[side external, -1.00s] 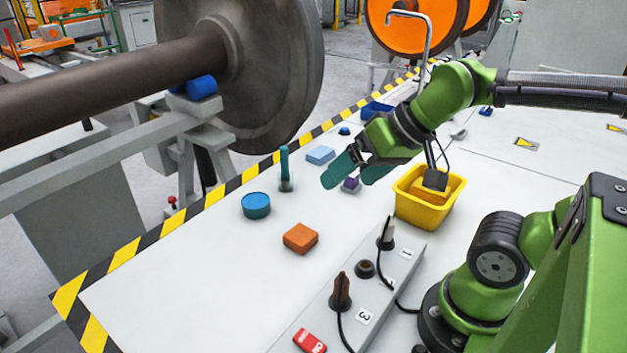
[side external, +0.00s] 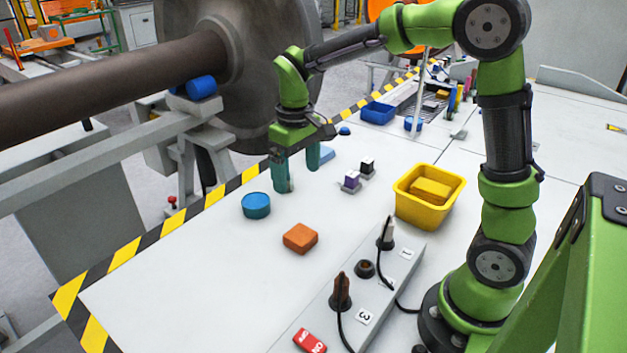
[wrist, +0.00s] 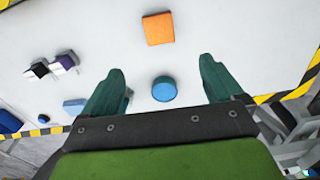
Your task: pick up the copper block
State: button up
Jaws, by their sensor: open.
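The copper block (side external: 300,238) is an orange-brown, flat square block lying on the white table, in front of the blue disc in the side view. It also shows at the top centre of the wrist view (wrist: 158,28). My gripper (side external: 298,180) is open and empty, with its teal fingers pointing down above the table, behind the block and apart from it. In the wrist view my gripper (wrist: 161,68) has its two fingers spread either side of the blue disc, with the copper block beyond the fingertips.
The blue disc (side external: 256,205) stands near the block. A grey socket strip (side external: 375,300) with cables lies to the block's right. A yellow bin (side external: 404,206) holds a yellow block. Purple (side external: 351,180) and black (side external: 367,168) pieces stand nearby.

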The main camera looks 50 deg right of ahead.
aim_at(300, 234)
jog(key=f, duration=1.6)
jog(key=shift+s+d+f, duration=0.1)
jog(key=shift+s+f, duration=0.1)
jog(key=c, duration=1.6)
jog(key=shift+r, duration=0.2)
